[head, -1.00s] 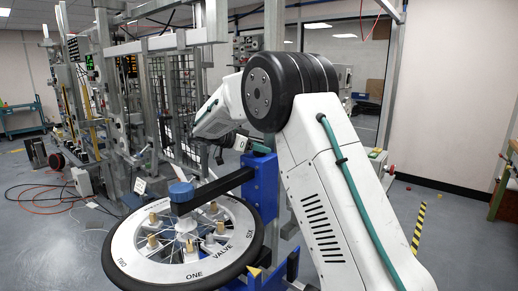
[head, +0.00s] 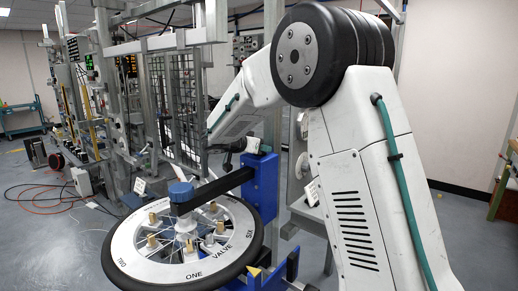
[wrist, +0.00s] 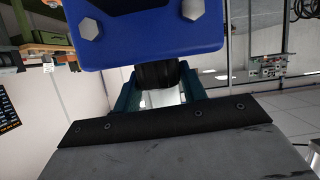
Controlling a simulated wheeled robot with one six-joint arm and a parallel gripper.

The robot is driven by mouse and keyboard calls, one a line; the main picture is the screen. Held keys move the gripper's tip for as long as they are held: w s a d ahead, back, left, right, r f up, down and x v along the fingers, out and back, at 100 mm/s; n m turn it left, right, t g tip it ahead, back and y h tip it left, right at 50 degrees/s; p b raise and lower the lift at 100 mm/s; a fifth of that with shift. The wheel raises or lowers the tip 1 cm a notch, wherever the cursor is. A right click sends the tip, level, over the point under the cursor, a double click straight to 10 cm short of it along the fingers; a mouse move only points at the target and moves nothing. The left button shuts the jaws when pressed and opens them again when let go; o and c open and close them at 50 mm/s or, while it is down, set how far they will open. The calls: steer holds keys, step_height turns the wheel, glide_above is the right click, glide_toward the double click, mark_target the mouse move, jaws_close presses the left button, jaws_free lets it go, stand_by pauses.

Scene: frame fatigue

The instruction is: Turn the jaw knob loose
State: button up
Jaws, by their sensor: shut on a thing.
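In the wrist view, a dark ribbed knob (wrist: 156,74) sticks out below a blue block (wrist: 150,42) with hex bolts on its face. My gripper (wrist: 157,88) has its two teal fingers on either side of this knob and is shut on it. The blue clamp stand (head: 262,188) in the head view carries a black arm and a blue cap (head: 182,192) over the wheel. In the head view, I cannot make out my fingers or the knob clearly.
A spoked wheel (head: 121,255) with a black tyre and lettered rim lies flat in front of the stand. Several small brass pieces stand on it. A mesh-panelled metal frame (head: 187,95) rises behind. Hoses and cables (head: 45,195) lie on the floor at left.

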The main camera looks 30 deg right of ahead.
steer(key=n+t+y, duration=0.1)
steer(key=n+t, duration=0.1)
steer(key=n+t+y, duration=0.2)
steer(key=shift+s+d+n+t, duration=0.15)
steer(key=shift+n+t, duration=0.15)
steer(key=shift+n+t+y, duration=1.1)
steer(key=shift+n+y, duration=0.5)
steer(key=shift+n, duration=0.1)
steer(key=shift+n+t+y, duration=0.3)
steer(key=shift+n, duration=0.1)
steer(key=o, duration=1)
steer(key=shift+c, duration=0.2)
steer(key=shift+m, duration=0.4)
